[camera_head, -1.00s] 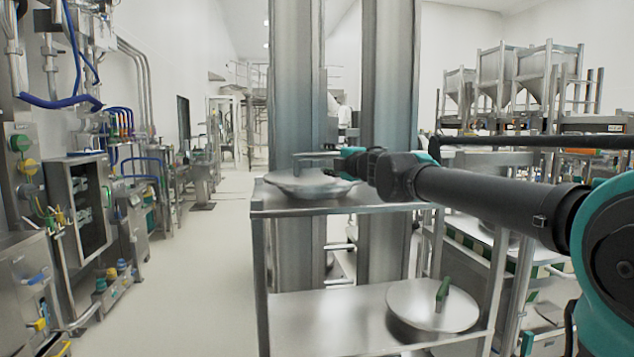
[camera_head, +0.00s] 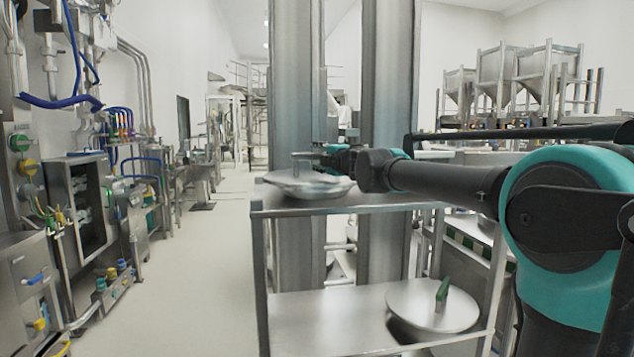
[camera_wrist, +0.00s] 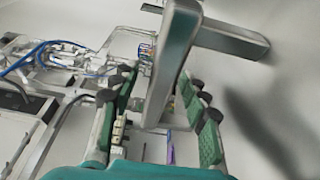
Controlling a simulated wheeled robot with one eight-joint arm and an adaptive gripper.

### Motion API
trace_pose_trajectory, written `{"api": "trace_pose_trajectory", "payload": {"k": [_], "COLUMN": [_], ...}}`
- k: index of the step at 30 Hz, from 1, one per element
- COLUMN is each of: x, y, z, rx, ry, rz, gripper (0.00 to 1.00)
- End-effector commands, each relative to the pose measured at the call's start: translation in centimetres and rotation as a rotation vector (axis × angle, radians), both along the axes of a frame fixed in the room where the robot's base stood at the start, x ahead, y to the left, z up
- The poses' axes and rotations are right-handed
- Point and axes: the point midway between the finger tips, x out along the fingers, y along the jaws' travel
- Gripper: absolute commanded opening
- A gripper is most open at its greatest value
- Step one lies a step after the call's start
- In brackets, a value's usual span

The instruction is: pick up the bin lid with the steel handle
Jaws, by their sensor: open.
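The bin lid with the steel handle is a round grey metal lid (camera_head: 310,187) on the top shelf of a steel rack in the head view. Its steel handle (camera_head: 296,165) stands up from the lid. My gripper (camera_head: 325,156) is at the handle from the right, just above the lid; its fingers are too small to make out there. In the wrist view my gripper (camera_wrist: 162,113) is open, with green-padded fingers spread apart. The grey handle bar (camera_wrist: 168,70) passes between them, with a gap visible to the right finger.
A second round lid (camera_head: 425,304) with a green handle (camera_head: 442,293) lies on the lower shelf (camera_head: 330,315). Two thick steel columns (camera_head: 298,90) stand behind the rack. Equipment (camera_head: 80,200) lines the left wall; the floor (camera_head: 200,270) between is clear.

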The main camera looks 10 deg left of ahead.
Motion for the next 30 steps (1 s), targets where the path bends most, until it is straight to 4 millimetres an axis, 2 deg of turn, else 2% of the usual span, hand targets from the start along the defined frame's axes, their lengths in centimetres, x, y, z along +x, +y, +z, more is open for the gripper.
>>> {"api": "trace_pose_trajectory", "payload": {"k": [1,11,30], "x": [0.0,-0.01,-0.05], "y": [-0.01,-0.03,-0.06], "z": [0.0,-0.01,0.31], "rx": [0.0,0.0,0.0], "ry": [0.0,0.0,0.0], "rz": [0.0,0.0,0.0], "gripper": [0.42,0.01,0.0]}}
